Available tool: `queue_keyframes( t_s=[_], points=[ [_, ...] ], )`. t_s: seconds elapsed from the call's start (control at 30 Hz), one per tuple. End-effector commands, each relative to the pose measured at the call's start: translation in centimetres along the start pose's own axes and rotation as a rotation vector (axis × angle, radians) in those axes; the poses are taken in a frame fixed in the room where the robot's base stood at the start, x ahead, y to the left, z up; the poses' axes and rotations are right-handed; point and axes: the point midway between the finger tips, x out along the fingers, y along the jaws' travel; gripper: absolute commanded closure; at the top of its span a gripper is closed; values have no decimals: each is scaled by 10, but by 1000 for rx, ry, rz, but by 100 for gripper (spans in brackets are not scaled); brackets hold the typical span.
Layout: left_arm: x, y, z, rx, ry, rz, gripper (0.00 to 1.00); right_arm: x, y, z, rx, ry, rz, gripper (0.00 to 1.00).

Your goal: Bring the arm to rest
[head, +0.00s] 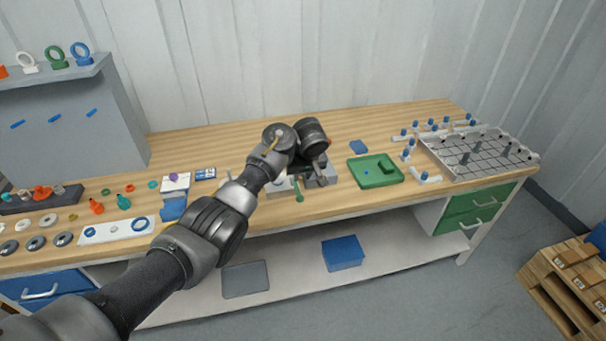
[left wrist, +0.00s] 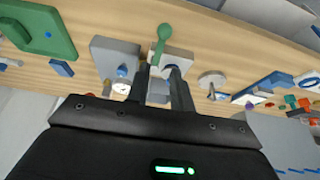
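My left arm (head: 212,228) reaches in from the lower left over the middle of the workbench. Its gripper (head: 308,172) points down near the bench's front part, and its fingers are partly hidden in the head view. In the left wrist view, the two dark fingers (left wrist: 159,74) stand apart with a gap between them. A grey block (left wrist: 158,90) shows in that gap, but nothing is clearly gripped. A green lever-like piece (left wrist: 164,36) on a pale block lies just beyond the fingertips; it also shows in the head view (head: 298,190). My right gripper is not seen.
The wooden bench top (head: 230,140) is clear toward the back. A green tray (head: 362,178) and a gridded rack (head: 470,158) are to the right. Small rings, discs and a white plate (head: 115,230) crowd the left. A blue box (head: 343,253) sits on the lower shelf.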

Motion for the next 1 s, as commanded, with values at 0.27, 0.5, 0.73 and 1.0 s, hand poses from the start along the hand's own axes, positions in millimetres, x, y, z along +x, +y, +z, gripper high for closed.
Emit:
queue_keyframes(
  t_s=[0.27, 0.5, 0.73, 1.0],
  points=[
    [0, 0, 0, 1, 0, 0, 77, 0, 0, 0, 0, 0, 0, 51],
    [49, -7, 34, 27, -69, 29, 77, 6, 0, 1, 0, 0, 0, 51],
    [179, -39, 148, 94, -228, 139, 77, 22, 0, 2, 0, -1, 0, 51],
    [308, -110, 313, 154, -321, 237, 77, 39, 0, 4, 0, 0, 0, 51]
  ],
)
